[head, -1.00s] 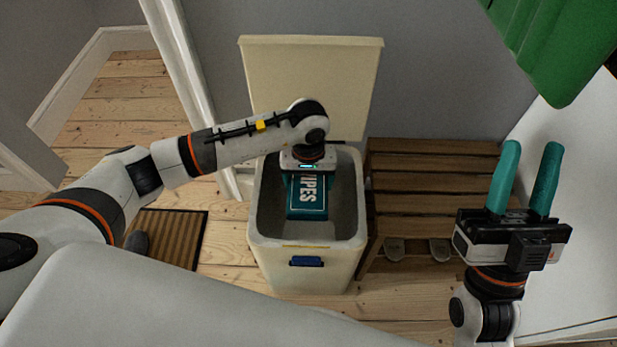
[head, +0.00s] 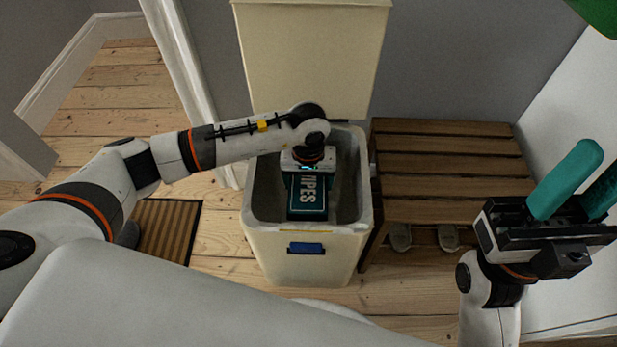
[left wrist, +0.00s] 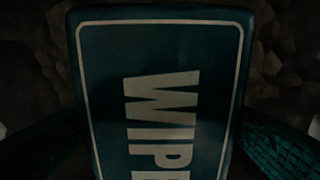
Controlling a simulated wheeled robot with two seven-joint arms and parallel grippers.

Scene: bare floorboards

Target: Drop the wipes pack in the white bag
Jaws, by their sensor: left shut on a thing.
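The wipes pack (head: 308,203) is dark teal with white lettering and a pale border. It hangs inside a tall cream-white container (head: 262,236) with an upright lid and a blue front latch. I see no separate bag; this container is the only white receptacle in view. My left gripper (head: 308,176) is shut on the pack, inside the container's opening. In the left wrist view the pack (left wrist: 160,60) fills the middle, with a teal finger at each side. Whether the pack touches the bottom is hidden. My right gripper (head: 596,172) is open and empty at the right.
A slatted wooden bench (head: 450,170) stands close to the container's right, with slippers (head: 448,237) beneath. A striped doormat (head: 168,228) lies to the left. A green thing (head: 600,15) shows at the top right corner. Bare floorboards are at the left and front.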

